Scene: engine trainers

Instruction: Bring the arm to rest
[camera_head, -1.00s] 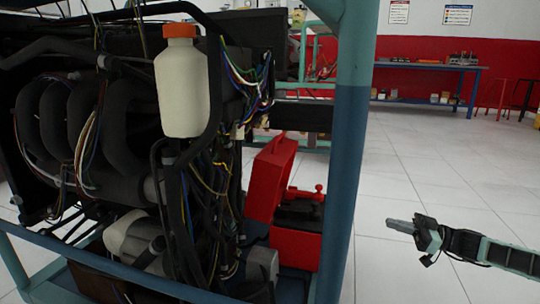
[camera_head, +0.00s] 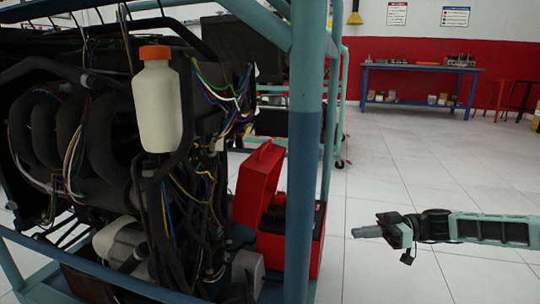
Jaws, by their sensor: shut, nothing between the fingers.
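My gripper (camera_head: 368,231) is at the lower right of the head view, at the end of my arm, which reaches in from the right edge. Its fingers are shut and empty and point left. It hangs over the white tiled floor, to the right of the blue frame post (camera_head: 304,150) and apart from it in the picture. My arm lies nearly level across the view.
An engine trainer (camera_head: 75,140) with pipes, loose wires and a white bottle with an orange cap (camera_head: 157,105) fills the left. An open red case (camera_head: 259,185) sits behind the post. A blue workbench (camera_head: 420,69) stands far back. The floor (camera_head: 400,170) between is clear.

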